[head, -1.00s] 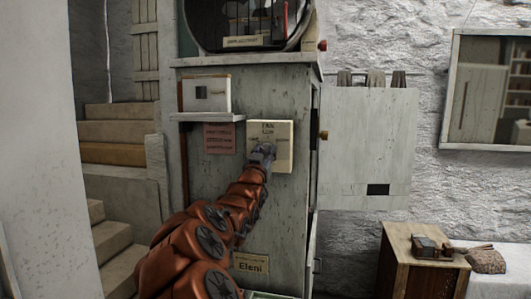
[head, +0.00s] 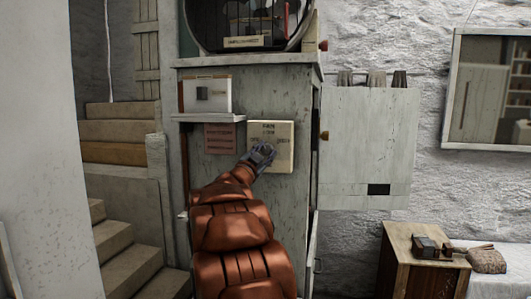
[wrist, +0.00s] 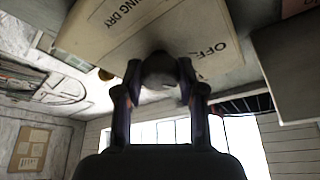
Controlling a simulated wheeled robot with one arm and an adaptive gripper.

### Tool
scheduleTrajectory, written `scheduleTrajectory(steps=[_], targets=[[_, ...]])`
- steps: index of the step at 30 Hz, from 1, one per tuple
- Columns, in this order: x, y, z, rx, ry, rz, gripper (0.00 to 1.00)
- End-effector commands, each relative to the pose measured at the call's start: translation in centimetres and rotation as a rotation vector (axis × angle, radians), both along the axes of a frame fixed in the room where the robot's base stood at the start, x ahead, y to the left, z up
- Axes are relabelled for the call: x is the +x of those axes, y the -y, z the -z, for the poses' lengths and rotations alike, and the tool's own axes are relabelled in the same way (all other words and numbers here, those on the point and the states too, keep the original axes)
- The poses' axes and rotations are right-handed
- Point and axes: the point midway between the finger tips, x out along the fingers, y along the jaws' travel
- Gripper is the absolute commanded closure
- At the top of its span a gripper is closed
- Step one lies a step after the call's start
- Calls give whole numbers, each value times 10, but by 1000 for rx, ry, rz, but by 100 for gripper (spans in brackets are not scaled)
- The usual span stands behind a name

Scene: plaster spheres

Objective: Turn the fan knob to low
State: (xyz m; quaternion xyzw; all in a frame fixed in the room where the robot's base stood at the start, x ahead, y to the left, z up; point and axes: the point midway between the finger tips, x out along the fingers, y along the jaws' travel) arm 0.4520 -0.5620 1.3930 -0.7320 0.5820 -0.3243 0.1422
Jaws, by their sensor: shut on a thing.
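The cream control panel (head: 284,132) is fixed on the grey-green wooden cabinet. It shows large in the wrist view (wrist: 115,30), with "OFF" and part of a word ending "ING DRY" readable. My gripper (head: 262,154) is at the panel's lower left part, reaching from below left. In the wrist view my gripper (wrist: 160,80) has its two fingers on either side of the dark round fan knob (wrist: 160,68), shut on it. In the head view the fingers mostly cover the knob, and its pointing direction cannot be told.
A small shelf (head: 208,117) with a white box (head: 206,95) juts out left of the panel, above a red notice (head: 219,138). An open cabinet door (head: 367,150) stands at right. Stone stairs (head: 125,240) lie left. A wooden chest (head: 400,267) is lower right.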

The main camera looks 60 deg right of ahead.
Motion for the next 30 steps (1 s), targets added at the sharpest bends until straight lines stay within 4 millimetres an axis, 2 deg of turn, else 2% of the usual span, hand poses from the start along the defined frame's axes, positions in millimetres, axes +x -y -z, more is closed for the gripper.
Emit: scheduleTrajectory(steps=[15, 30], targets=[[1, 0, 0, 120, 320, 0, 96], [0, 0, -1, 148, 397, 1, 96]])
